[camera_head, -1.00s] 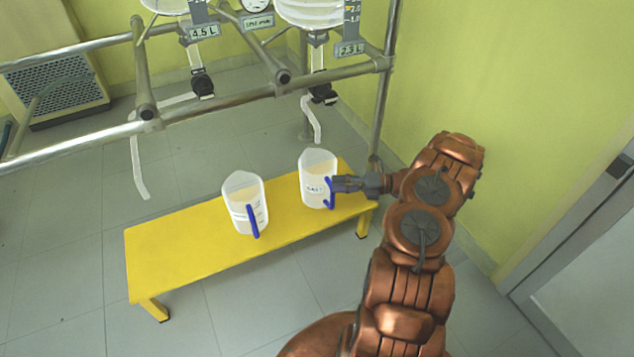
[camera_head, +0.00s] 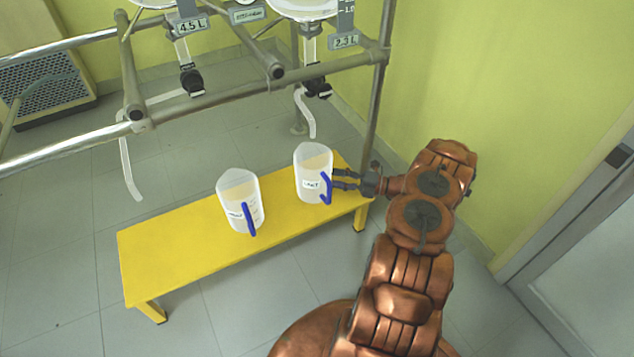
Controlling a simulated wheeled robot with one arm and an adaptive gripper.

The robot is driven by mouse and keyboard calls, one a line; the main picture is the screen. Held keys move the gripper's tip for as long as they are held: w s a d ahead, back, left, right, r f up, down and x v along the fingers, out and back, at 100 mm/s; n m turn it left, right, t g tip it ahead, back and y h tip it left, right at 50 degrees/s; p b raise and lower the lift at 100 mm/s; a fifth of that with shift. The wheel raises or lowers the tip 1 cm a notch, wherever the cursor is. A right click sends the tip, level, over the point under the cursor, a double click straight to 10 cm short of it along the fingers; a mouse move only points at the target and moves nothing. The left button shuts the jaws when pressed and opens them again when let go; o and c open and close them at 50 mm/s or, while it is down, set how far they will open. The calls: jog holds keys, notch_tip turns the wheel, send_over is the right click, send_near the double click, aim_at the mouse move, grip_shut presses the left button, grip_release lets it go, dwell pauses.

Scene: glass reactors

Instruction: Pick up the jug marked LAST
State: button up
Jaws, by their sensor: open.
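The jug marked LAST (camera_head: 310,172) stands upright at the right end of the yellow bench (camera_head: 160,262). It is a translucent white jug with a label and a blue handle (camera_head: 326,188) on its right side. My gripper (camera_head: 338,180) is open at the right of this jug, with its fingers spread beside the handle. I cannot tell whether the fingers touch or straddle the handle. A second, similar jug (camera_head: 237,195) with a blue handle stands to the left on the same bench; its label is too small to read.
A metal frame (camera_head: 75,140) with glass reactors and hanging outlet tubes (camera_head: 305,115) stands behind and above the bench. A green wall (camera_head: 500,110) is close on the right. The left part of the bench is bare.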

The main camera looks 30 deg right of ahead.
aim_at(317, 180)
jog(key=shift+x, duration=1.45)
grip_shut()
